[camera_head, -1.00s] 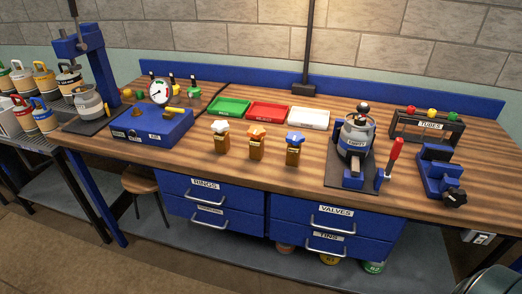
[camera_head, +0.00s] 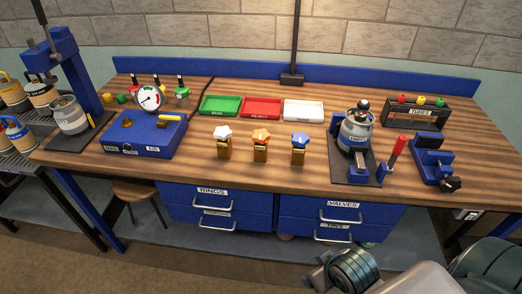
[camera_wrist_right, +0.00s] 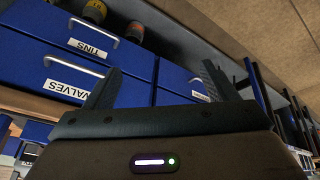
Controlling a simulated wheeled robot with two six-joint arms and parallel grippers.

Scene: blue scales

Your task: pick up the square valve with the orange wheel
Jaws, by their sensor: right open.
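The valve with the orange wheel (camera_head: 260,146) stands upright on the wooden bench in the head view, a brass-coloured square body under an orange star-shaped wheel. It is the middle one of three, between a valve with a white wheel (camera_head: 223,142) and one with a blue wheel (camera_head: 299,149). My right gripper (camera_wrist_right: 158,84) is open and empty in the right wrist view, facing the blue drawers. My right arm shows at the bottom right of the head view, in front of the bench and well apart from the valves. My left gripper is not in view.
Behind the valves lie a green tray (camera_head: 221,104), a red tray (camera_head: 262,108) and a white tray (camera_head: 303,111). A blue gauge box (camera_head: 143,136) is left; a grey cylinder (camera_head: 356,134) on a dark plate is right. Bench in front of the valves is clear.

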